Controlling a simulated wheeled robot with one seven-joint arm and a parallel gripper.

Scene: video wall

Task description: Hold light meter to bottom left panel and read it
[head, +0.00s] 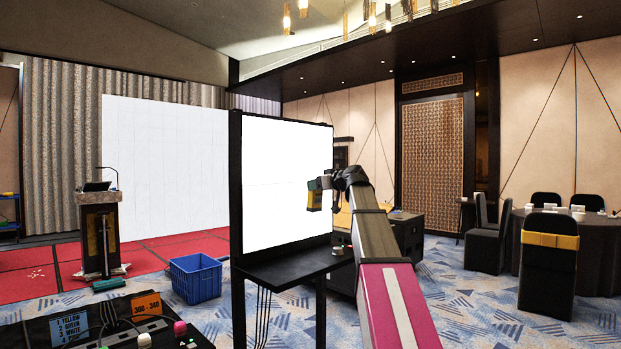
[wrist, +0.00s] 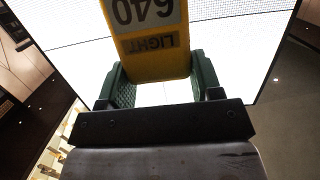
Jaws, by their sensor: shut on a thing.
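The video wall (head: 285,215) is a lit white screen in a dark frame, with faint seam lines between its panels. The light meter (head: 314,196) is yellow with a dark green end. My gripper (head: 326,183) is shut on it, in front of the right part of the screen. In the wrist view the green fingers of my gripper (wrist: 160,78) stand on both sides of the yellow meter (wrist: 155,66). Its white patch shows 640 upside down, above the word LIGHT. The lit panel (wrist: 235,35) lies behind it. I cannot tell whether the meter touches the screen.
A black shelf (head: 290,268) juts out below the screen. A blue crate (head: 196,277) stands on the floor to the left, near a lectern (head: 101,235). A console with labels (head: 145,304) is at the lower left. Chairs and a round table (head: 598,250) are at the right.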

